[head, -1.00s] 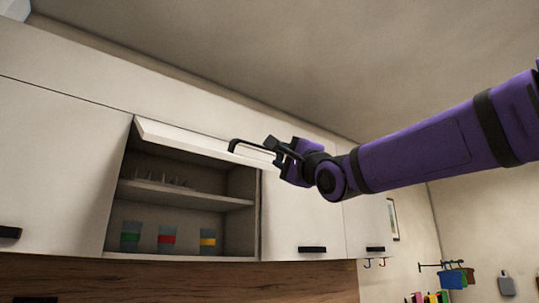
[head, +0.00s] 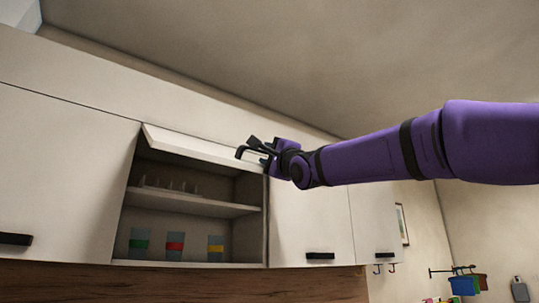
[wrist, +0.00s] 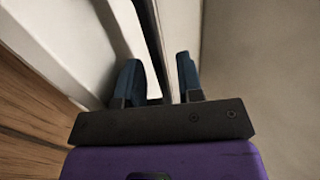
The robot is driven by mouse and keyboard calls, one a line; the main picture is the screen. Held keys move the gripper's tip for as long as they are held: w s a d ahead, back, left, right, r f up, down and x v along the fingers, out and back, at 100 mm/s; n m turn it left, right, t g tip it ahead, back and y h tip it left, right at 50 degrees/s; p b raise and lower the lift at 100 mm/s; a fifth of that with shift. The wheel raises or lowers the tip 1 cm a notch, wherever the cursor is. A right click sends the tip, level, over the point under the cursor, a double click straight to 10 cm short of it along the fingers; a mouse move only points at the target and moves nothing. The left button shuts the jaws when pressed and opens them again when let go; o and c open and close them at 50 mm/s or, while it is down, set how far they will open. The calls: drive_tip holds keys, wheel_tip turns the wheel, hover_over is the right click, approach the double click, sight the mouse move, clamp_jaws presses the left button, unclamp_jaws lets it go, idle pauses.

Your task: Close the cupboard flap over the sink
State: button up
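The white cupboard flap (head: 195,147) is raised, standing out from the top of an open cupboard (head: 192,208). A black bar handle (head: 242,152) shows at the flap's right part, beside my gripper (head: 264,147). My gripper is at the flap's right end, at the end of my purple arm. In the wrist view, its two blue fingers (wrist: 160,78) stand apart, with a pale panel edge and a dark strip running between or behind them. I cannot tell whether they touch the flap or handle.
Inside the cupboard is a shelf (head: 190,200) with small items; below stand cups with green (head: 140,243), red (head: 175,245) and yellow (head: 215,247) bands. Closed white doors flank it (head: 60,170) (head: 312,220). A wooden splashback (head: 190,284) runs below. Hooks and pots hang at right.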

drive_tip(key=shift+c, duration=0.2)
clamp_jaws()
